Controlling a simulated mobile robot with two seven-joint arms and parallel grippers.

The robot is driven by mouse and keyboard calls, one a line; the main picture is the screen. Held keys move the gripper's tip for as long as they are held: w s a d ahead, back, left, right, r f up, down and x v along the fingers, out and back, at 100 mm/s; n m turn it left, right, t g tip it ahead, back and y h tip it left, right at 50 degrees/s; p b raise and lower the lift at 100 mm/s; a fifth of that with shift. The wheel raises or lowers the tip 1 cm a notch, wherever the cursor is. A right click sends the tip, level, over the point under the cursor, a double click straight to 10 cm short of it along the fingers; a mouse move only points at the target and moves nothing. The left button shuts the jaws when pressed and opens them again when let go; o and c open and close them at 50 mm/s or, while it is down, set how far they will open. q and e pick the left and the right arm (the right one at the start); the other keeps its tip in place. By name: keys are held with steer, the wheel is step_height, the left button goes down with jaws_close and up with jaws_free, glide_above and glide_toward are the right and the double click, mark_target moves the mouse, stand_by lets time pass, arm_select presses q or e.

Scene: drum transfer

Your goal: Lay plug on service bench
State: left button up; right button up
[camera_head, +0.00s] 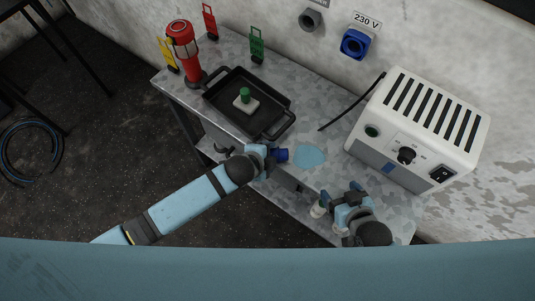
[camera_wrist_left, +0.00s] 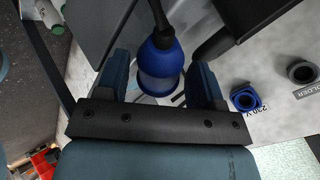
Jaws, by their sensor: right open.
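The blue plug (camera_head: 281,155) is at the tip of my left gripper (camera_head: 268,157), over the front middle of the grey service bench (camera_head: 315,99). Whether the plug touches the bench cannot be told. A light blue patch (camera_head: 309,156) lies on the bench just right of the plug. My right gripper (camera_head: 353,194) is open at the bench's right front.
A black tray (camera_head: 222,113) holds a white block with a green knob (camera_head: 245,95). A red lantern (camera_head: 184,50) stands at the left. A white power box (camera_head: 425,125) stands at the right. A blue socket (camera_head: 354,43) is on the wall. Small white objects (camera_head: 318,208) are beside my right gripper.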

arm_select(q)
steer(key=shift+r, duration=0.1)
steer(key=v, duration=1.2)
steer(key=shift+s+a, duration=0.1)
